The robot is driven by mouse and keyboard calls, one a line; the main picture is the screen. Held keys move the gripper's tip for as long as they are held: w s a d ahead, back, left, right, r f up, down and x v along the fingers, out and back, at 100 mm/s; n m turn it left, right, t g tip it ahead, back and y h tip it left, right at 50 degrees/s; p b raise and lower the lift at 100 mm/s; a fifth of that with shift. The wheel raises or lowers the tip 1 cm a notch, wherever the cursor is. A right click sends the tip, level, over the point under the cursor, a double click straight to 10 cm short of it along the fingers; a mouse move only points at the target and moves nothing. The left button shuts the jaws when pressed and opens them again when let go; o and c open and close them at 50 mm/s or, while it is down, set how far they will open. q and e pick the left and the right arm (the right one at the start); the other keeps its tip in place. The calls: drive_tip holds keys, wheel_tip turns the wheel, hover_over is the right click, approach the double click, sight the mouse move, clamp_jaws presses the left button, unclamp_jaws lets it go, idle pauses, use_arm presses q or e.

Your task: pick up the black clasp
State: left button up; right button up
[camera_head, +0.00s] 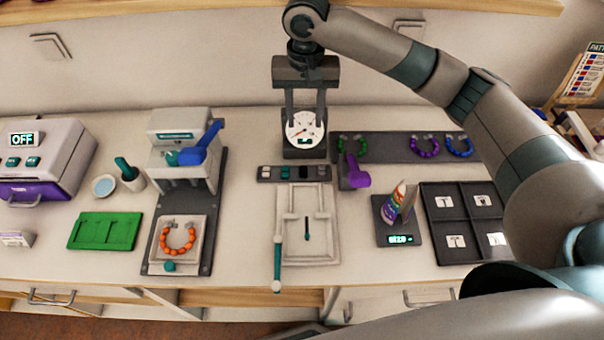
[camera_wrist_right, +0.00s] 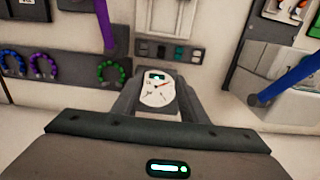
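The black clasp (camera_head: 306,172) appears as a dark piece in a small dark strip tray (camera_head: 293,180), beside a teal piece (camera_head: 284,172). In the right wrist view it shows small and dark (camera_wrist_right: 161,50) beyond the dial gauge. My right gripper (camera_head: 305,112) is open, its two fingers apart, pointing down at the back of the counter behind the tray. The white-faced dial gauge (camera_head: 305,129) shows at its fingertips; I cannot tell if they touch it. The gripper is apart from the clasp. My left gripper is not in view.
A purple-handled tool (camera_head: 356,176) stands right of the tray, near a rack (camera_head: 390,148) of bead bracelets. A white board (camera_head: 290,250) with a teal-handled lever lies in front. A press with a blue handle (camera_head: 204,148) stands left. A scale (camera_head: 397,238) sits front right.

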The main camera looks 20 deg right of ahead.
drive_tip(key=shift+d, duration=0.1)
drive_tip(key=shift+f, duration=0.1)
idle(0.3)
drive_tip(key=p, duration=0.3)
hover_over(303, 168)
drive_tip(key=f, duration=1)
drive_tip(key=shift+w+d+f, duration=0.3)
drive_tip(key=shift+f, duration=0.75)
drive_tip(key=shift+s+f+p, duration=0.1)
drive_tip(key=shift+f+p, duration=0.15)
drive_tip(key=shift+p, duration=0.05)
drive_tip(key=f, duration=0.1)
drive_tip(key=f+p, duration=0.1)
drive_tip(key=f, duration=0.2)
drive_tip(key=shift+s+a+p, duration=0.25)
drive_tip(key=shift+a+p, duration=0.05)
drive_tip(key=shift+p, duration=0.1)
drive_tip(key=shift+f, duration=0.35)
